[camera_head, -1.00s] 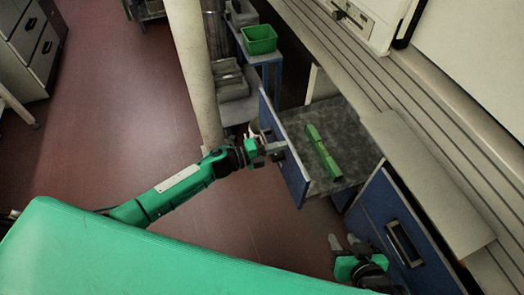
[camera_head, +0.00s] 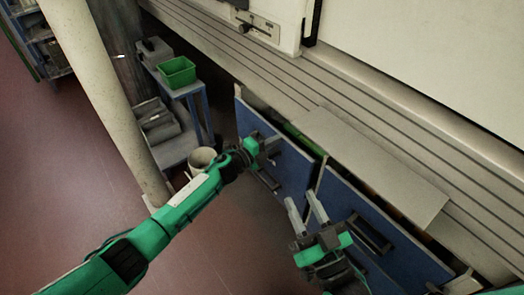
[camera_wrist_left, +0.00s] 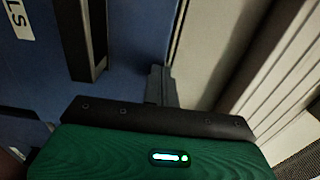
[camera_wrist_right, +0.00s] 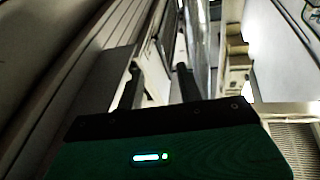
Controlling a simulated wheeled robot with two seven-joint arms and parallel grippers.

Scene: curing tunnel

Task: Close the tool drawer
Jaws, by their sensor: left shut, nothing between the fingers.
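The tool drawer's blue front (camera_head: 290,165) is close under the bench edge in the head view. A narrow gap shows above it, with part of a green object (camera_head: 300,138) inside. The front also fills the upper left of the left wrist view (camera_wrist_left: 130,30), with its dark handle (camera_wrist_left: 88,40) and a label ending in "LS" (camera_wrist_left: 20,18). My left gripper (camera_head: 274,145) is shut and empty, its fingertips at the drawer front near its upper part; I cannot tell if they touch. My right gripper (camera_head: 303,203) is open and empty, below and right of the left one.
Another blue front with a handle (camera_head: 370,235) stands right of the drawer. The bench (camera_head: 380,160) runs above both. A blue trolley (camera_head: 200,88) with a green bin (camera_head: 177,72) and a white bucket (camera_head: 201,160) are at left, near a pale column (camera_head: 100,90).

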